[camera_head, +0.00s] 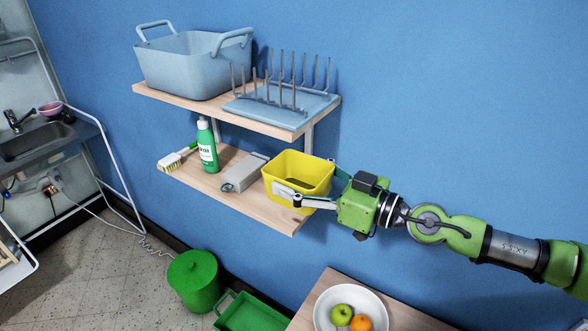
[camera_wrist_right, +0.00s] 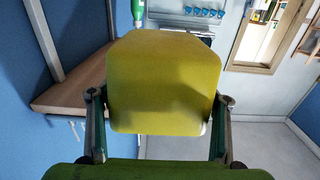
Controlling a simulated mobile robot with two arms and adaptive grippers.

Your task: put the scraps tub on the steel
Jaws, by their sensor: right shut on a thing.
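The scraps tub appears to be the yellow open tub (camera_head: 298,172) at the right end of the lower wooden shelf in the head view. My right gripper (camera_head: 312,183) reaches in from the right and is shut on this tub, one finger on its front side and one behind. The yellow tub (camera_wrist_right: 165,85) fills the middle of the right wrist view between the two fingers. I cannot tell whether it rests on the shelf or is just above it. The steel may be the sink counter (camera_head: 40,140) at the far left. My left gripper is not in view.
Above are a grey-blue basket (camera_head: 190,65) and a dish rack (camera_head: 285,100). A green bin (camera_head: 193,280), a green tray (camera_head: 250,315) and a fruit bowl (camera_head: 350,300) are below.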

